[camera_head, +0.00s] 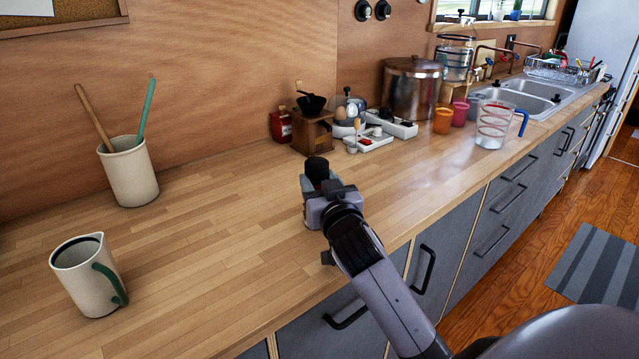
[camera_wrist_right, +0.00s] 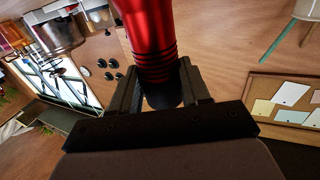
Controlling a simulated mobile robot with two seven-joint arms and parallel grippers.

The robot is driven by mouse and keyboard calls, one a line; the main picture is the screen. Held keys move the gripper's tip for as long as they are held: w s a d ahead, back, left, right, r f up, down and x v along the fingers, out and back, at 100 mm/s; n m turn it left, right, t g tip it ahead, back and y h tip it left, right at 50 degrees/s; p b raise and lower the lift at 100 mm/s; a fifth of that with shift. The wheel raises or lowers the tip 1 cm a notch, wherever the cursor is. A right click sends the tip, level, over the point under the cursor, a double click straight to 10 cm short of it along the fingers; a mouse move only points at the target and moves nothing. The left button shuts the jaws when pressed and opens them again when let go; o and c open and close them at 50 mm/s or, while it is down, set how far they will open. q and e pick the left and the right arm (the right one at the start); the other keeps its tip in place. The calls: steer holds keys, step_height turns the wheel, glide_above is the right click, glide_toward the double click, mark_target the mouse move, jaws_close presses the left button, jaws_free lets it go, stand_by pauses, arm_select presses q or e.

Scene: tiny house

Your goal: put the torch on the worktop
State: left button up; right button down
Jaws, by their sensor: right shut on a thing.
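The torch (camera_wrist_right: 150,35) is red with dark ribbed rings and a black end. In the right wrist view it stands between the two fingers of my right gripper (camera_wrist_right: 160,92), which is shut on it. In the head view my right gripper (camera_head: 318,192) is over the front half of the wooden worktop (camera_head: 215,240). A dark end of the torch (camera_head: 317,169) shows above it there; the rest is hidden by the gripper. I cannot tell whether the torch touches the worktop. My left gripper is not in view.
A cream mug (camera_head: 85,280) and a utensil pot (camera_head: 130,175) stand on the left. The worktop left of my gripper is clear.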

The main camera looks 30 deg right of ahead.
steer(key=shift+f, duration=0.15)
steer(key=c, duration=0.5)
jaws_free()
steer(key=shift+r, duration=0.2)
steer(key=b+v, duration=0.1)
steer(key=v, duration=1.1)
